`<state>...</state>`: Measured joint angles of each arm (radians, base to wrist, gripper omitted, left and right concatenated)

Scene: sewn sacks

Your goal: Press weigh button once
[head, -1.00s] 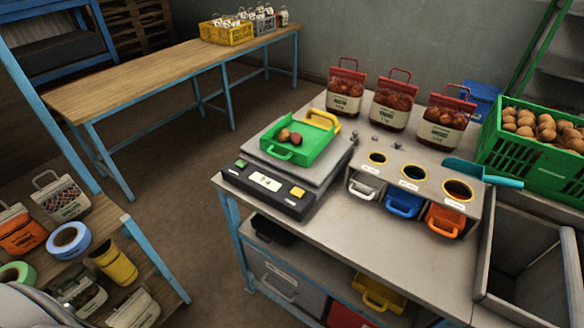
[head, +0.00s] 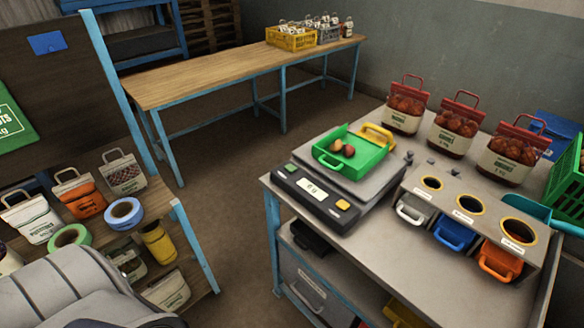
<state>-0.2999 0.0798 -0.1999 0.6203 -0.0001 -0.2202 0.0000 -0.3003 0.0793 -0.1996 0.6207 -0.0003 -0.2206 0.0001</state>
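The scale (head: 372,190) stands on the near left part of the grey workbench. Its dark front panel has a small lit display (head: 313,188), a green button (head: 291,167) at the left end and a yellow button (head: 342,205) at the right end. I cannot tell from the picture which one is labelled weigh. Neither of my grippers is in view, and nothing touches the buttons.
A sorting box (head: 459,201) with three round holes and grey, blue and orange drawers stands right of the scale. Red-topped potato sacks (head: 457,131) stand behind it. A low shelf (head: 200,245) with sacks and tape rolls is at left. Floor shows between shelf and workbench.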

